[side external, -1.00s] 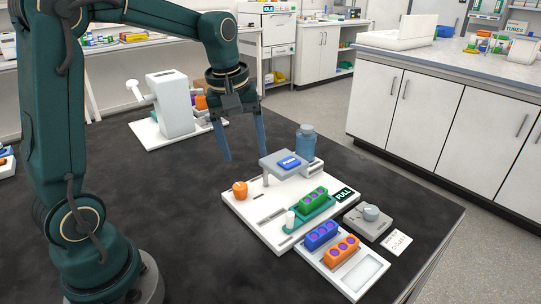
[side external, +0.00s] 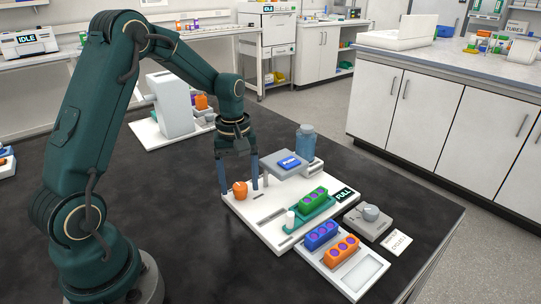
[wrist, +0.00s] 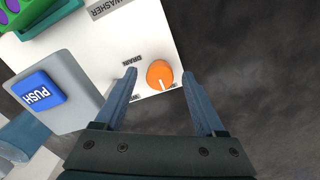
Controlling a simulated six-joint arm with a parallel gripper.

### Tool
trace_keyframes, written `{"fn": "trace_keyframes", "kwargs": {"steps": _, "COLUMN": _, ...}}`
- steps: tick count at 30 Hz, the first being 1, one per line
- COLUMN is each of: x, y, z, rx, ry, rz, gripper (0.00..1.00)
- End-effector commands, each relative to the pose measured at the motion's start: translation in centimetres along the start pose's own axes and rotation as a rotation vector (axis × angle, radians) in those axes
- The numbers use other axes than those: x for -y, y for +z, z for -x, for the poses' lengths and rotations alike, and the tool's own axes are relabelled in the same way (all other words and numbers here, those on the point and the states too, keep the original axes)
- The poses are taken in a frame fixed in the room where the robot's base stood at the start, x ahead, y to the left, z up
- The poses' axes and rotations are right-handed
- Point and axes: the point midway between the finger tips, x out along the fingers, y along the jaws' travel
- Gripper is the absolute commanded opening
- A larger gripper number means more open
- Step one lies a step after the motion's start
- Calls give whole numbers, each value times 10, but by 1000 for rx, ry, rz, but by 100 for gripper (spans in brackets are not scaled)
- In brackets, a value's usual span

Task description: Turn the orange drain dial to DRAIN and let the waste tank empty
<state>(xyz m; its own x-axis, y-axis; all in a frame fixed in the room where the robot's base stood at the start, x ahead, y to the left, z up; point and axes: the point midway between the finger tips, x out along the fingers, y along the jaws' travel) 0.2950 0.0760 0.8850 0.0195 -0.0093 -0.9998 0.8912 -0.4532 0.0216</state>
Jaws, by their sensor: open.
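The orange drain dial (side external: 240,189) sits at the back left corner of the white washer board (side external: 262,228). In the wrist view the dial (wrist: 160,75) lies between the two fingers of my gripper (wrist: 165,78), with a gap on each side. A white pointer line on the dial points toward the bottom of that picture. The label DRAIN is printed beside the dial; other labels are partly hidden by the left finger. My gripper (side external: 239,188) is open, pointing down, with its fingers on either side of the dial. The sign on the board (side external: 344,195) reads FULL.
A grey block with a blue PUSH button (side external: 289,162) and a blue bottle (side external: 306,143) stand close to the right of my gripper. A green rack (side external: 313,200) sits on the board. A grey knob unit (side external: 370,213) stands to the right. The dark table at front left is clear.

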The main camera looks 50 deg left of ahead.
Motion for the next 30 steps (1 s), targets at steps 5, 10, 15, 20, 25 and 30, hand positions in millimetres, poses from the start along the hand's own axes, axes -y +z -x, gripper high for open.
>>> {"fn": "trace_keyframes", "kwargs": {"steps": 5, "x": 0, "y": 0, "z": 0, "rx": 0, "ry": 0, "rz": 0, "gripper": 53}}
{"fn": "trace_keyframes", "kwargs": {"steps": 10, "x": 0, "y": 0, "z": 0, "rx": 0, "ry": 0, "rz": 0, "gripper": 0}}
{"fn": "trace_keyframes", "kwargs": {"steps": 15, "x": 0, "y": 0, "z": 1, "rx": 0, "ry": 0, "rz": -6, "gripper": 0}}
{"fn": "trace_keyframes", "kwargs": {"steps": 20, "x": 0, "y": 0, "z": 1, "rx": 1, "ry": 0, "rz": -43, "gripper": 0}}
{"fn": "trace_keyframes", "kwargs": {"steps": 25, "x": 0, "y": 0, "z": 1, "rx": 3, "ry": 0, "rz": -132, "gripper": 0}}
{"fn": "trace_keyframes", "kwargs": {"steps": 30, "x": 0, "y": -1, "z": 2, "rx": 6, "ry": 1, "rz": -271, "gripper": 0}}
